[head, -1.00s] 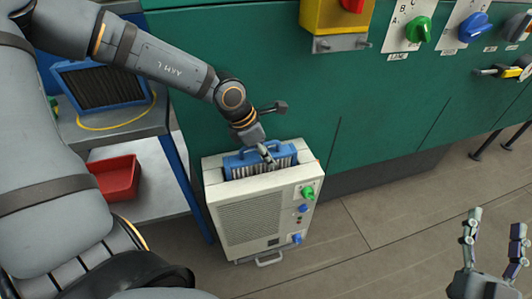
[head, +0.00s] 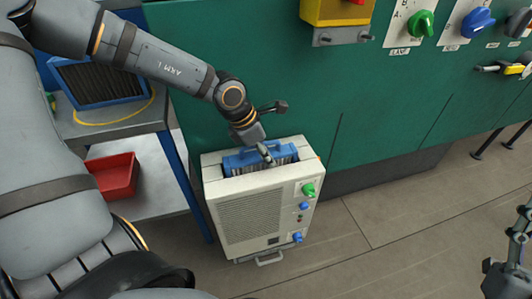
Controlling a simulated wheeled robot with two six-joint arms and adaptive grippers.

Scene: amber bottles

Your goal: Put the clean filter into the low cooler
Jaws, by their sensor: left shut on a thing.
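The low cooler (head: 250,218) is a pale box on the floor against the green cabinet, with an open slot in its top. The clean filter (head: 284,153), blue-framed with light pleats, sits upright in that slot. Its upper edge and handle show; its lower part is hidden inside the cooler. My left gripper (head: 268,154) reaches down from above and is shut on the filter's handle. My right gripper (head: 520,238) is cut off by the right edge, far from the cooler; only one finger shows clearly.
Another blue-framed filter with dark pleats (head: 100,84) stands on a grey bench (head: 125,127) at the left. A red bin (head: 115,176) sits on the shelf below. The green cabinet (head: 385,110) rises behind the cooler. The floor (head: 350,250) to the right is clear.

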